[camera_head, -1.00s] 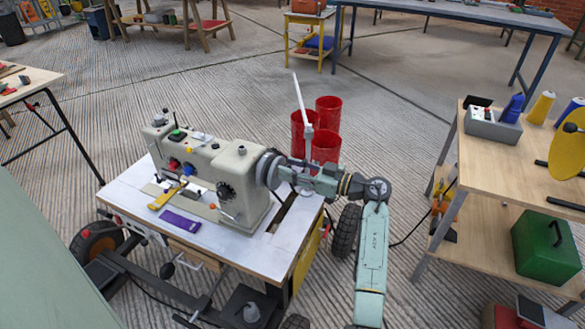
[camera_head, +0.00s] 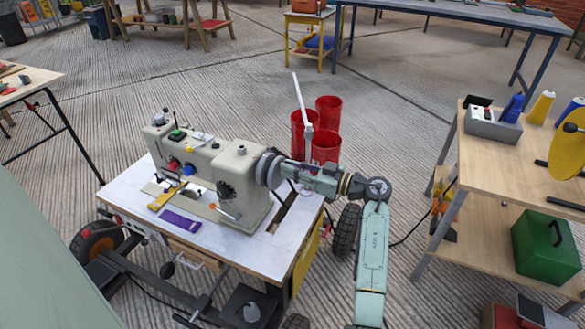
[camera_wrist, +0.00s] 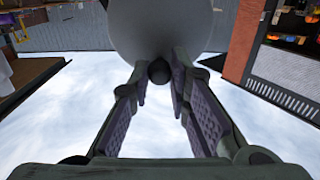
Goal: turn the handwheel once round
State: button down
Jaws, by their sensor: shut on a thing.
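The handwheel (camera_head: 265,168) is a dark grey disc at the right end of a cream sewing machine (camera_head: 230,180). In the wrist view the wheel's grey face (camera_wrist: 160,28) fills the top middle, with a small dark round knob (camera_wrist: 158,71) on it. My gripper (camera_wrist: 160,80) has one purple-padded finger on each side of the knob and is shut on it. In the head view my gripper (camera_head: 284,170) reaches the wheel from the right, and its fingertips are hard to make out against the wheel.
The machine stands on a white-topped wheeled table (camera_head: 185,235), with a purple piece (camera_head: 181,223) and a yellow tool (camera_head: 163,198) in front. Red cylinders (camera_head: 328,113) and a white upright rod (camera_head: 302,105) stand just behind my gripper. A wooden workbench (camera_head: 490,150) is to the right; floor lies between.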

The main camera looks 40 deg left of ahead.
jog(key=shift+s+n, duration=0.1)
jog(key=shift+n, duration=0.2)
